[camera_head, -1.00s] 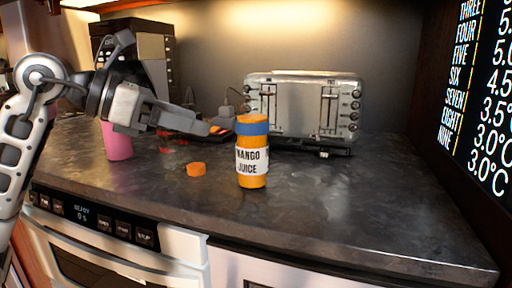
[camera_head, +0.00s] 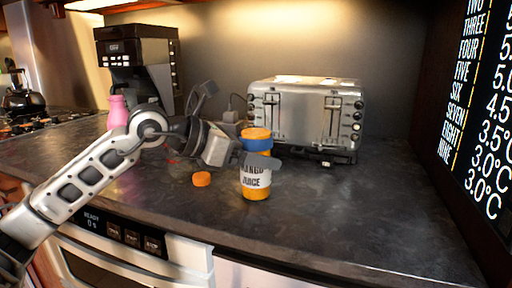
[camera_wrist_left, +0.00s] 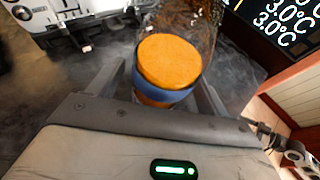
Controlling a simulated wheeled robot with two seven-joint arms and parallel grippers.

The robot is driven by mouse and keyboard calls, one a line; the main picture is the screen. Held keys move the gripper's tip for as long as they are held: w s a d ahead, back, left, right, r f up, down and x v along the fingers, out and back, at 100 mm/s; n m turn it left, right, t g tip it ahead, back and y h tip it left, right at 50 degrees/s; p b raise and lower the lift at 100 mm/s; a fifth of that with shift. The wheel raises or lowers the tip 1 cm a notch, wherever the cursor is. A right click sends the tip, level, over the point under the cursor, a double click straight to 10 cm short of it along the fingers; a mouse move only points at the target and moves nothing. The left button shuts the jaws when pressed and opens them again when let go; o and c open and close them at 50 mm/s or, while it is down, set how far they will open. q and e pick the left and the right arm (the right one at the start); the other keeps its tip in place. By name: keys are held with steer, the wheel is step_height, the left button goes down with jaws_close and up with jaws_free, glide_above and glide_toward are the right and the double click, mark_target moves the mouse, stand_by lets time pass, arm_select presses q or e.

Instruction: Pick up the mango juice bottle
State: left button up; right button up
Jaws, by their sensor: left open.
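The mango juice bottle (camera_head: 256,184) stands upright on the dark counter, orange with a blue band and a white label. My left gripper (camera_head: 262,161) is at the bottle's upper part, with a finger across the front just below the blue band. In the left wrist view, the bottle's orange top (camera_wrist_left: 170,62) lies between the two spread fingers of the left gripper (camera_wrist_left: 165,78). The gripper is open around the bottle; contact with the fingers cannot be told. A small part of what looks like my right arm (camera_wrist_left: 294,152) shows at the lower right there.
A silver toaster (camera_head: 305,112) stands close behind the bottle. A small orange round piece (camera_head: 202,179) lies on the counter (camera_head: 350,220) to its left. A pink bottle (camera_head: 118,112) and a coffee machine (camera_head: 140,65) stand at the back left. The counter right of the bottle is clear.

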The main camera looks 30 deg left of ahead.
arm_select(q)
steer(key=shift+w+d+f, duration=0.1)
steer(key=shift+w+d, duration=0.05)
steer(key=shift+w, duration=0.05)
steer(key=c, duration=1.2)
steer(key=shift+c, duration=0.5)
steer(key=shift+r, duration=0.2)
